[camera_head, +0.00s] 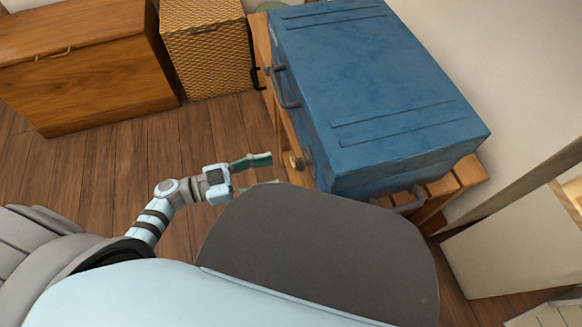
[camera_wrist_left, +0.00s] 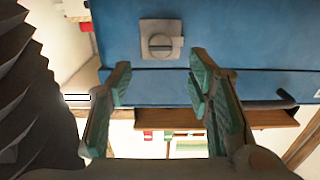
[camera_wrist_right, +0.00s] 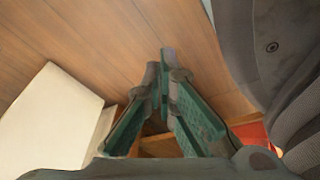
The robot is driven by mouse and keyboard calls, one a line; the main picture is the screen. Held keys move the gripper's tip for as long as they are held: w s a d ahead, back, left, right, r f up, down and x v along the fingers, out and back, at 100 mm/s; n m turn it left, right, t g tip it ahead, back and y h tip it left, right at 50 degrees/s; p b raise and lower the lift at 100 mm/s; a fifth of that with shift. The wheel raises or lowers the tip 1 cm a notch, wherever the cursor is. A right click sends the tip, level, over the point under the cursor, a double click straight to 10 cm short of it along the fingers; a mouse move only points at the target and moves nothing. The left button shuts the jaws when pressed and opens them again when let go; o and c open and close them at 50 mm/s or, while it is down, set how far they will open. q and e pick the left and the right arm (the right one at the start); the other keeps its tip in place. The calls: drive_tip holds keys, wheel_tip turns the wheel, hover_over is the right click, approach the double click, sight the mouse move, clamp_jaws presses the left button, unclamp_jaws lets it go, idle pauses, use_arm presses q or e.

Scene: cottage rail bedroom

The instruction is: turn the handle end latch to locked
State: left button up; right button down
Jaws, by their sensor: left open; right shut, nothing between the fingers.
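A large blue case (camera_head: 375,75) rests on a wooden slatted rack in the head view. A round turn latch (camera_wrist_left: 160,45) on a square grey plate shows on its blue face in the left wrist view; the knob's bar lies roughly level. In the head view a latch (camera_head: 304,160) sticks out near the case's near corner. My left gripper (camera_head: 262,173) is open beside that latch. Its fingers (camera_wrist_left: 160,75) point at the latch plate in the left wrist view, apart from it, with nothing between them. My right gripper (camera_wrist_right: 160,66) is shut and empty, away from the case.
A dark handle (camera_head: 286,88) stands out from the case's long side, and another handle (camera_head: 405,202) from its near end. The rack (camera_head: 460,176) shows beneath. A wooden chest (camera_head: 85,75) and a woven box (camera_head: 207,48) stand behind left. Floor is clear on the left.

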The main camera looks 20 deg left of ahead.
sight(298, 165)
use_arm(q)
drive_tip(key=b+x, duration=0.1)
drive_tip(key=x, duration=0.5)
drive_tip(key=shift+a+f, duration=0.1)
drive_tip(key=shift+w+d, duration=0.2)
drive_tip(key=shift+d, duration=0.15)
use_arm(e)
drive_tip(key=shift+w+a+f, duration=0.1)
drive_tip(key=shift+w+a, duration=0.1)
drive_tip(key=shift+w, duration=0.3)
drive_tip(key=shift+w+a, duration=0.2)
drive_tip(key=shift+w, duration=0.25)
use_arm(q)
drive_tip(key=shift+c, duration=0.2)
clamp_jaws()
use_arm(e)
drive_tip(key=shift+s, duration=0.1)
